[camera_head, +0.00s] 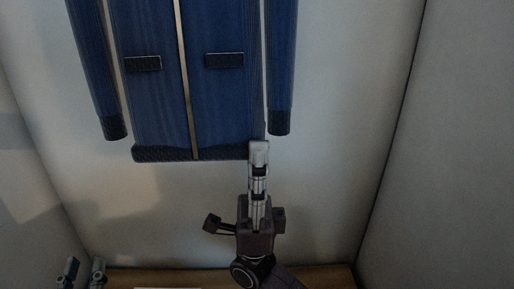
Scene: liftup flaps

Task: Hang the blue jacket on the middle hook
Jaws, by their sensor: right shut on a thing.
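The blue jacket (222,102) hangs upright at the top of the head view, front facing me, with its sleeves straight down on both sides. It has a pale zip line down the middle, two dark pocket flaps and a dark hem. Its upper part is out of view. My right gripper (258,150) is shut on the lower right corner of the hem. My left gripper (84,267) is at the bottom left, low and away from the jacket. Its two fingers stand apart with nothing visible between them. No hook is in view.
A pale back wall (335,160) is behind the jacket, with side walls to the left and right (455,150). A brown wooden surface (325,277) runs along the bottom. The space beside and below the jacket is clear.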

